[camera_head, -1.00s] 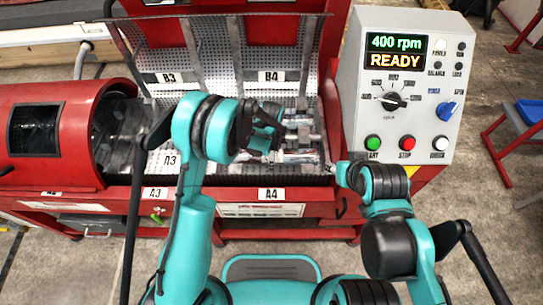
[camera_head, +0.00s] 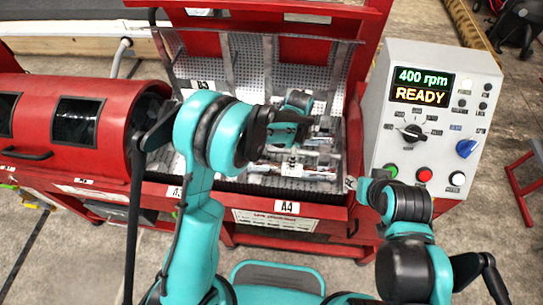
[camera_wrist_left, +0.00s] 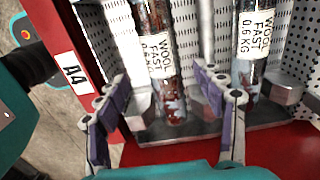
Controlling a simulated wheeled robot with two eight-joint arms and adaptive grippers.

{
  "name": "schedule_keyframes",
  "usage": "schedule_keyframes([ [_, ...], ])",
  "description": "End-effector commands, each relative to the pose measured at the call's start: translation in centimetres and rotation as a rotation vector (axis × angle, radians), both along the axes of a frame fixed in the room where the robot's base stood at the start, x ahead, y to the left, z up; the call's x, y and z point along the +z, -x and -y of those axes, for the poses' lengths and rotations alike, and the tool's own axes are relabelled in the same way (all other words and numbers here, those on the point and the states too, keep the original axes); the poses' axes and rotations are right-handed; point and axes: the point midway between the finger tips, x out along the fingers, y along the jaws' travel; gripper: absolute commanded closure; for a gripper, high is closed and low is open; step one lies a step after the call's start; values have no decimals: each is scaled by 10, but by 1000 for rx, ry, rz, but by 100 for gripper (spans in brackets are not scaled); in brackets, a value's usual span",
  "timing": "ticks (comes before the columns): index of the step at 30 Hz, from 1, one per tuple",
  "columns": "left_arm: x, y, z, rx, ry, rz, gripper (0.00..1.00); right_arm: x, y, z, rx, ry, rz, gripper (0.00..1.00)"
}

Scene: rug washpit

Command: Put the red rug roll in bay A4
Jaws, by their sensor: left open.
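A dark red patterned rug roll (camera_wrist_left: 171,103) with a WOOL FAST 0.6 KG tag lies on the perforated metal in the left wrist view. My left gripper (camera_wrist_left: 164,92) is open, with one purple-padded finger on either side of this roll. I cannot tell whether the fingers touch it. The bay A4 label (camera_wrist_left: 73,73) is on the red edge just left of the roll, and it also shows in the head view (camera_head: 287,207). My left arm hides much of the bay in the head view. My right gripper (camera_head: 352,184) is small by the machine's front right edge; its jaw state is unclear.
A second tagged roll (camera_wrist_left: 250,75) lies close to the right of the left gripper, by a metal block (camera_wrist_left: 285,88). The control panel (camera_head: 430,120) reads 400 rpm, READY. A red drum housing (camera_head: 70,120) stands at the left.

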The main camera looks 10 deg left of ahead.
Motion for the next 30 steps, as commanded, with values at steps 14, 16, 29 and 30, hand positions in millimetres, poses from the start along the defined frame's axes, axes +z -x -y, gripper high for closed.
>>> schedule_keyframes([
  [14,114,37,-67,473,84,169,31,0,0,0,0,0,0,60],
  [16,135,52,-84,597,115,212,31,0,0,0,0,0,0,60],
  [29,192,162,-162,1306,373,432,31,0,0,0,0,0,0,60],
  [30,192,169,-166,1352,397,445,31,0,0,0,0,0,0,60],
])
